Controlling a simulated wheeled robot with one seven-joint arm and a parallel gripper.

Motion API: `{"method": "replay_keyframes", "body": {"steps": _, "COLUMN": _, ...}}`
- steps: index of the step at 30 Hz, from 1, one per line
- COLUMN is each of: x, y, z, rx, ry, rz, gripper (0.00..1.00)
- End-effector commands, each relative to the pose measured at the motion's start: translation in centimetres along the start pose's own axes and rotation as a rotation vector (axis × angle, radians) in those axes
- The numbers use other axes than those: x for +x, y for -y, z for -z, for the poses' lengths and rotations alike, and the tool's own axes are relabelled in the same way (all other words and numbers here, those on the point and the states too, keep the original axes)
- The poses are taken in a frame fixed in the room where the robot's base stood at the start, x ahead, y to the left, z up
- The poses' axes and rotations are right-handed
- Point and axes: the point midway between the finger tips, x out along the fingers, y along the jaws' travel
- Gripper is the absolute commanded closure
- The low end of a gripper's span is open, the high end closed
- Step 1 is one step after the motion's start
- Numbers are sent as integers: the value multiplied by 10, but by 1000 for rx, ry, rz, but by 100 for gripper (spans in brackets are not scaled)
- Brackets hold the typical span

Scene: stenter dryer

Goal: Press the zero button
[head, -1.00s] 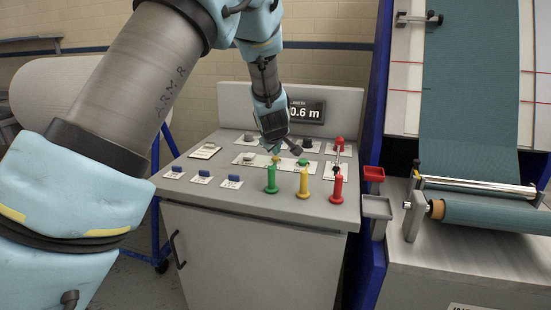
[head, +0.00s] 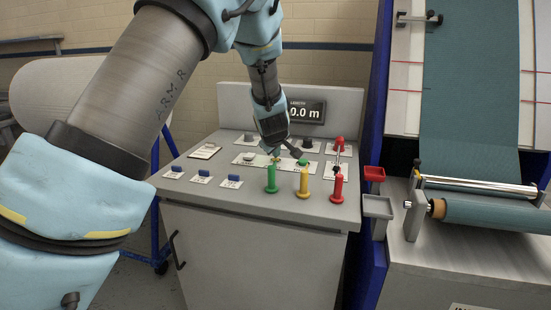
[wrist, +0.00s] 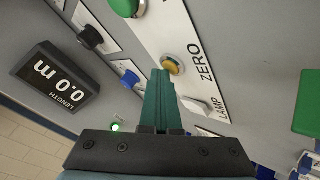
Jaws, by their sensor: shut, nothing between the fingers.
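The zero button is a small yellow button (wrist: 174,65) in a metal ring, beside the word ZERO on a white label in the wrist view. My gripper (wrist: 160,76) is shut and empty; its teal fingertips overlap the button's lower left edge in that view. I cannot tell for certain whether they touch it. The length display (wrist: 58,80) reads 0.0 m, and it also shows in the head view (head: 305,112). In the head view, my gripper (head: 276,159) points down at the panel's middle row, and the arm's end partly hides the button area.
A white lamp button (wrist: 195,106) and a green button (wrist: 124,5) sit on the same strip. A black knob (wrist: 90,37) and a blue control (wrist: 129,77) are nearby.

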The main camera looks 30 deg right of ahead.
Motion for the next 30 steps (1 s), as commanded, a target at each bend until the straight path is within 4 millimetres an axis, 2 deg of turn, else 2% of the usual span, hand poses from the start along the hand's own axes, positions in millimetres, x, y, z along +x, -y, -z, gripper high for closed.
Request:
{"method": "replay_keyframes", "body": {"steps": 7, "x": -1, "y": 0, "z": 0, "rx": 0, "ry": 2, "rz": 2, "gripper": 100}}
{"method": "replay_keyframes", "body": {"steps": 17, "x": -14, "y": -10, "z": 10, "rx": 0, "ry": 1, "rz": 1, "gripper": 100}}
{"method": "replay_keyframes", "body": {"steps": 30, "x": -16, "y": -11, "z": 11, "rx": 0, "ry": 0, "rz": 0, "gripper": 100}}
